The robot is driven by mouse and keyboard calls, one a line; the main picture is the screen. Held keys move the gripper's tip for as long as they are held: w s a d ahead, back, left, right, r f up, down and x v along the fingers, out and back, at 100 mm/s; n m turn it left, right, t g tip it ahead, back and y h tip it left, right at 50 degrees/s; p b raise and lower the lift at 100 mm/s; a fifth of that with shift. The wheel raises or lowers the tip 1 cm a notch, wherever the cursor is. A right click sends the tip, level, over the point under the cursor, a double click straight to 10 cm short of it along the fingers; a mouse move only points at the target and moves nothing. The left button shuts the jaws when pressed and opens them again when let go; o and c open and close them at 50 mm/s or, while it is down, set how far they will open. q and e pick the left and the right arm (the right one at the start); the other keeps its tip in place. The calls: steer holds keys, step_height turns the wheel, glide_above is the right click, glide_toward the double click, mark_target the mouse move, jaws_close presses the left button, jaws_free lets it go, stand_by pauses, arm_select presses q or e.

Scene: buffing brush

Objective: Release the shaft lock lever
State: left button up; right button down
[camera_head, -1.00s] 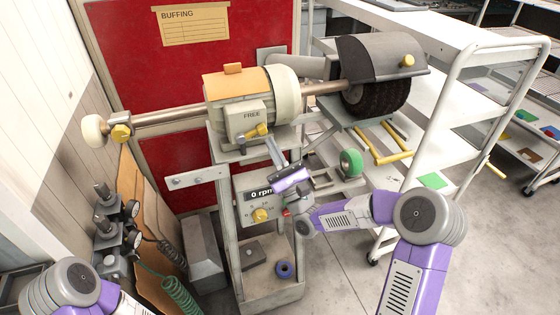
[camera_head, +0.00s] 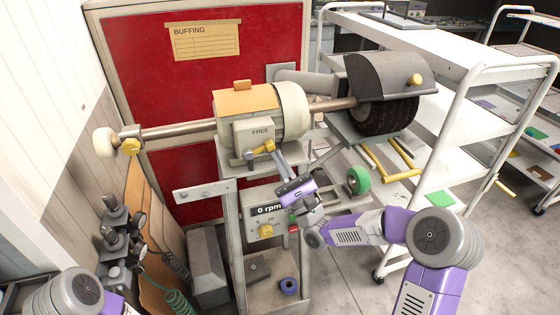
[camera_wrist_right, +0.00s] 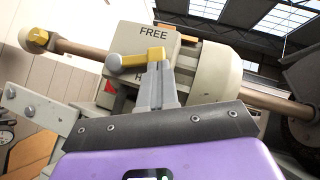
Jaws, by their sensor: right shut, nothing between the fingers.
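The yellow shaft lock lever (camera_head: 262,147) is on the front of the motor housing (camera_head: 258,128), below the word FREE. In the right wrist view the lever (camera_wrist_right: 138,62) lies across the housing, its handle pointing left and slightly down. My right gripper (camera_head: 275,152) is shut and empty, with its fingertips at the lever's right part. In the wrist view the fingers (camera_wrist_right: 159,82) overlap the lever's right end and partly hide a second label below. I cannot tell whether they touch it. My left gripper is out of view; only part of my left arm shows at lower left.
A panel reading 0 rpm (camera_head: 267,209) with a yellow knob (camera_head: 266,231) sits below my gripper. A white cart (camera_head: 450,120) stands at right.

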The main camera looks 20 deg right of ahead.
steer(key=shift+r+n+g+y, duration=0.3)
steer(key=shift+n+y, duration=0.1)
steer(key=shift+n, duration=0.2)
steer(key=r+n+g+y+p, duration=0.1)
steer(key=n, duration=0.1)
steer(key=shift+d+n+p, duration=0.1)
steer(key=shift+n+p, duration=0.2)
steer(key=shift+p, duration=0.05)
steer(key=a+r+n+g+p, duration=0.3)
steer(key=r+n+g+p, duration=0.3)
steer(key=p, duration=1.3)
steer(key=shift+a+n+g+p, duration=0.35)
steer(key=shift+n+g, duration=1.65)
steer(key=shift+n, duration=1.3)
steer(key=shift+s+f, duration=0.1)
steer(key=shift+d, duration=0.1)
